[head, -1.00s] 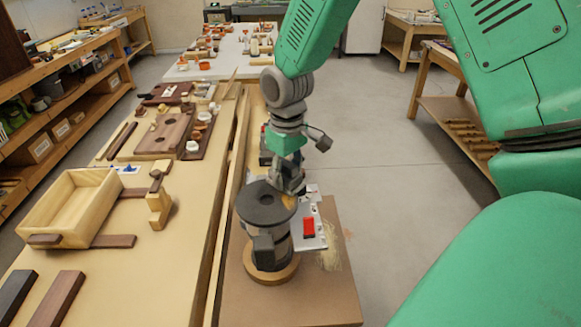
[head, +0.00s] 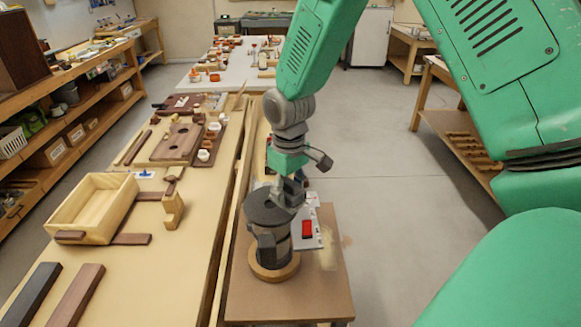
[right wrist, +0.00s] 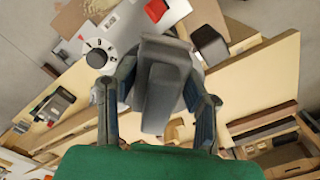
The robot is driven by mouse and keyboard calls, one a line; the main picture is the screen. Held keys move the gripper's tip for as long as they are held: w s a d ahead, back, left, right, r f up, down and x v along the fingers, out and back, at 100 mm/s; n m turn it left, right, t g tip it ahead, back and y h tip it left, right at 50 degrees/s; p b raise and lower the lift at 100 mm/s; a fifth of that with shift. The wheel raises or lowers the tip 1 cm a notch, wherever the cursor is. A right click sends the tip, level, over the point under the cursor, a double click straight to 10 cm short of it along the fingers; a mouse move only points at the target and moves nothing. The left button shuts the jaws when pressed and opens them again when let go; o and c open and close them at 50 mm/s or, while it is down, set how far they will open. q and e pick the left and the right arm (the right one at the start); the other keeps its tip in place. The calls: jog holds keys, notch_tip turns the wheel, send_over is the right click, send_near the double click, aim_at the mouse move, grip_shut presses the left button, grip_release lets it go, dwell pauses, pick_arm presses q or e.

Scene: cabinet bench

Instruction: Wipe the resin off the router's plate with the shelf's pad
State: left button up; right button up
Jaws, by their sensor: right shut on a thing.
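The router (head: 274,248) stands upright on a round wooden base, with a dark round plate (head: 263,208) on top. My right gripper (head: 290,193) is at the far right edge of this plate. In the right wrist view my right gripper (right wrist: 158,110) is shut on a grey block (right wrist: 165,92), which looks like the pad. The block hides much of the router; the router's dark side block (right wrist: 210,45) shows beside it. I cannot tell whether the pad touches the plate. No resin can be made out on the plate's visible part. My left gripper is not in view.
A white panel with a red part (head: 307,229) lies right of the router on a brown board (head: 300,298). A white disc (right wrist: 97,55) shows in the wrist view. The bench at left holds an open wooden box (head: 93,205) and dark strips (head: 28,292). Open floor lies right.

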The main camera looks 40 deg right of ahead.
aim_at(289, 181)
jog(key=r+p, duration=0.1)
jog(key=r, duration=0.1)
jog(key=a+r+p, duration=0.1)
jog(key=r, duration=0.1)
jog(key=shift+s+p, duration=0.1)
jog(key=shift+p, duration=0.3)
jog(key=shift+r+p, duration=0.35)
jog(key=shift+r, duration=0.2)
jog(key=shift+d+f, duration=0.1)
jog(key=shift+d, duration=0.35)
